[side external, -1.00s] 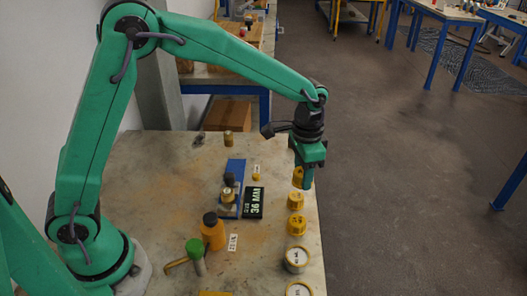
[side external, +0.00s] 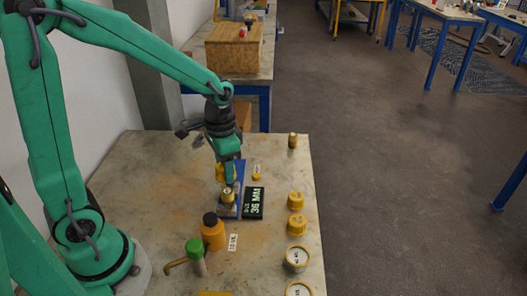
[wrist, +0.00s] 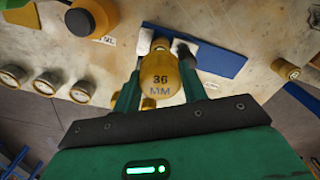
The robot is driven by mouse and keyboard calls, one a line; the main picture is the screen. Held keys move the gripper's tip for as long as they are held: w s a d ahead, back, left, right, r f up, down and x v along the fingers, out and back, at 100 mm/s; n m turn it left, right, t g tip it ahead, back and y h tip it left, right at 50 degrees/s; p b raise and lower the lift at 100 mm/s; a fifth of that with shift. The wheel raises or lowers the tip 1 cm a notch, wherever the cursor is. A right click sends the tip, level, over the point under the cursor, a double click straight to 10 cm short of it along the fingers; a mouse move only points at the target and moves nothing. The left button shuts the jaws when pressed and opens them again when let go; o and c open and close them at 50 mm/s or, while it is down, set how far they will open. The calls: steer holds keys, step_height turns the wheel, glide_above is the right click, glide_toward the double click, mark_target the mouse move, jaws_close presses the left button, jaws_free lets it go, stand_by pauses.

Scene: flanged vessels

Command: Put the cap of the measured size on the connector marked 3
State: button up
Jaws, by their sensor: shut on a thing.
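My gripper (side external: 229,182) is shut on a yellow cap (wrist: 160,76) marked "36 MM" in the wrist view. In the side view the cap (side external: 222,172) is partly hidden by the fingers. It is held over the blue plate (side external: 226,211), just above a brass connector (side external: 228,197); whether they touch I cannot tell. The connector's top (wrist: 160,44) shows beyond the cap in the wrist view. I cannot read a number on it. A black display (side external: 254,203) beside the plate reads 36 MM in green.
A brass fitting (side external: 292,140) stands at the back right.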

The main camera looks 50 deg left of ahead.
mark_target(227, 191)
steer(key=shift+f, duration=0.25)
stand_by(0.4)
steer(key=shift+s+f, duration=0.1)
steer(key=shift+f, duration=1.95)
steer(key=shift+f, duration=1)
stand_by(1.1)
steer(key=o, duration=1)
steer(key=shift+o, duration=0.2)
steer(key=shift+r, duration=3.95)
